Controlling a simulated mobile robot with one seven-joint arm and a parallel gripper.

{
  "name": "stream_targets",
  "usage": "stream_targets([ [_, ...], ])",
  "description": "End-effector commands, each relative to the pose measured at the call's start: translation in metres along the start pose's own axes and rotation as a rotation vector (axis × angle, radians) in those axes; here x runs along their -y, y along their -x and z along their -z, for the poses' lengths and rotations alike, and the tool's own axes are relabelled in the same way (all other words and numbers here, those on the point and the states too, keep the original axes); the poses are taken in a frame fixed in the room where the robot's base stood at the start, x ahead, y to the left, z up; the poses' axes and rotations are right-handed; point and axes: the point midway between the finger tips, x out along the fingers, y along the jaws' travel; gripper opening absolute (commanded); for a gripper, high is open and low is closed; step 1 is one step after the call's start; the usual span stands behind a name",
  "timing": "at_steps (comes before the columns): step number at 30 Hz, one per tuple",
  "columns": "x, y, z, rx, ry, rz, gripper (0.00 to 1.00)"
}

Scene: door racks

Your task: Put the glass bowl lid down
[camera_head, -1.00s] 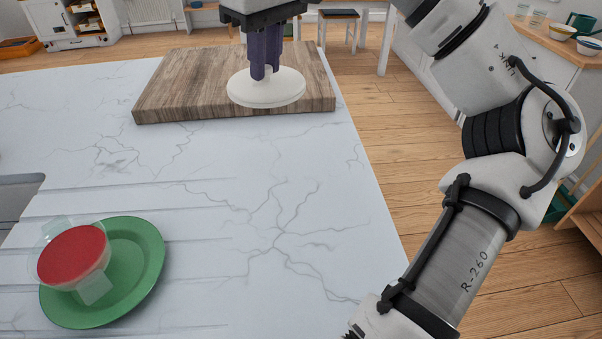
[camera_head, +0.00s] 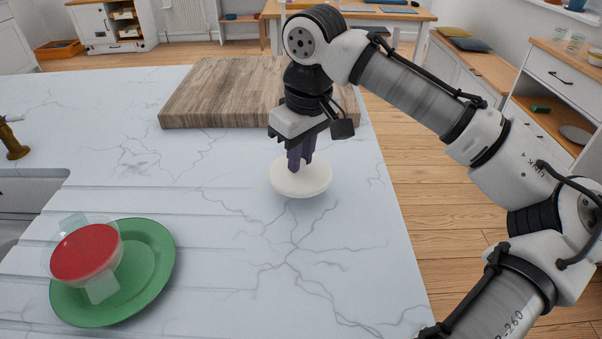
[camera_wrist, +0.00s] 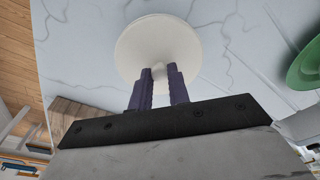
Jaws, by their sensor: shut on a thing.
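A round cream-white lid (camera_head: 300,180) is held by its knob, low over the marble counter, in front of the wooden board. Whether it touches the counter I cannot tell. My gripper (camera_head: 299,164), with purple fingers, points down and is shut on the lid's knob. In the wrist view the lid (camera_wrist: 157,42) lies flat beyond the fingertips of my gripper (camera_wrist: 160,70), which grip the knob from both sides.
A wooden cutting board (camera_head: 220,92) lies behind the lid. A green plate (camera_head: 150,262) at the front left bears a red-topped clear container (camera_head: 86,253). A sink edge is at the left. The marble counter (camera_head: 215,215) around the lid is clear; its right edge is near.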

Motion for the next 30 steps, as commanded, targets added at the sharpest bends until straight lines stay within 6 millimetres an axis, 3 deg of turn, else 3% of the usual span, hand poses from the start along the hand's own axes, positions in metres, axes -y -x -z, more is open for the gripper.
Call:
stream_targets([
  [5,0.0,-0.012,-0.002,0.001,0.0,0.0,0.0],
  [12,0.0,-0.045,-0.006,0.001,-0.001,0.0,0.0],
  [23,0.0,-0.05,-0.006,-0.001,0.001,0.001,0.0],
  [24,0.0,-0.05,-0.006,0.0,0.001,0.0,0.2],
  [28,0.0,-0.049,-0.006,0.0,0.0,0.0,0.37],
  [30,0.0,-0.049,-0.006,0.0,0.0,0.0,0.4],
])
